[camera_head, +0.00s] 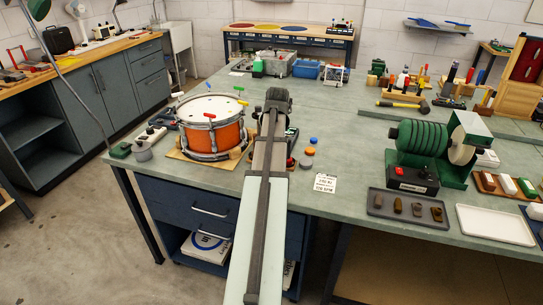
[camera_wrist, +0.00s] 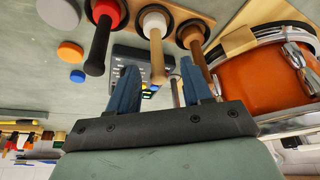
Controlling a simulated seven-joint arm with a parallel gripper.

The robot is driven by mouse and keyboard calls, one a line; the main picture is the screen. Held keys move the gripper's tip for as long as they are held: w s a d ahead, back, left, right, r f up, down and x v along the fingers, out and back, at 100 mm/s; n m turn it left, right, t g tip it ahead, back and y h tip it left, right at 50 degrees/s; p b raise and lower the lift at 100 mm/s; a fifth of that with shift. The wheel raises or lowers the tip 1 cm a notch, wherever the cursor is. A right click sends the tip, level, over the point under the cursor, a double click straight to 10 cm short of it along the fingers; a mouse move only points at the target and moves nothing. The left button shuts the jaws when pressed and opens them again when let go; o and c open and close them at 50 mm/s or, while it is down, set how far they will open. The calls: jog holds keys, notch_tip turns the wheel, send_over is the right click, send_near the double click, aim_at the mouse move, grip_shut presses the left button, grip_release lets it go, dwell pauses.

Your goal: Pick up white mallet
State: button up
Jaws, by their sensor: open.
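In the wrist view the white mallet (camera_wrist: 153,20) has a round white head in a dark ring on a wooden rack (camera_wrist: 184,14). Its pale wooden handle points toward my gripper (camera_wrist: 159,84). The two blue fingers are open, with the handle end showing between them in the picture; no contact is visible. A mallet with a red head and black handle (camera_wrist: 97,45) is to the left. A brown mallet (camera_wrist: 194,40) is to the right, near the right finger. In the head view my arm hides the white mallet and the fingertips.
The orange drum (camera_head: 211,127) stands left of my arm; it fills the right of the wrist view (camera_wrist: 272,78). A dark keypad device (camera_wrist: 130,60) lies beyond the fingers. Orange (camera_head: 313,141) and blue (camera_head: 310,152) discs lie right of my arm, with clear bench beyond.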

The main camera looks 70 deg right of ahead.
jog(key=shift+x, duration=1.9)
jog(key=shift+d, duration=0.15)
jog(key=shift+c, duration=0.3)
jog(key=shift+r, duration=0.1)
grip_shut()
